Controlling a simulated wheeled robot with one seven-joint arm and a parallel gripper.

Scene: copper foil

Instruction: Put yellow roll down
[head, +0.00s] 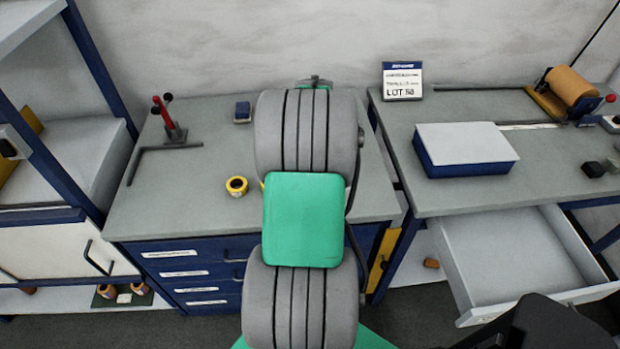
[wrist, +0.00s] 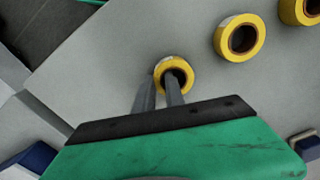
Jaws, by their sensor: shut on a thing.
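In the wrist view my gripper (wrist: 163,77) is shut on a small yellow roll (wrist: 186,68) with a dark hole. One finger seems to be in the hole and the other outside the roll's wall. I cannot tell whether the roll touches the grey bench (wrist: 110,60) or hangs just above it. Two more yellow rolls, a nearer one (wrist: 222,38) and one at the corner (wrist: 300,14), lie on the bench to the upper right. In the head view one yellow roll (head: 229,186) shows on the bench; my arm hides the gripper and the held roll.
A red-handled tool (head: 172,131) and a small dark-blue block (head: 242,112) stand on the bench (head: 190,205). At right, another bench holds a blue-and-white box (head: 465,143) and a copper roll (head: 571,86). An open white drawer (head: 470,285) juts out below it.

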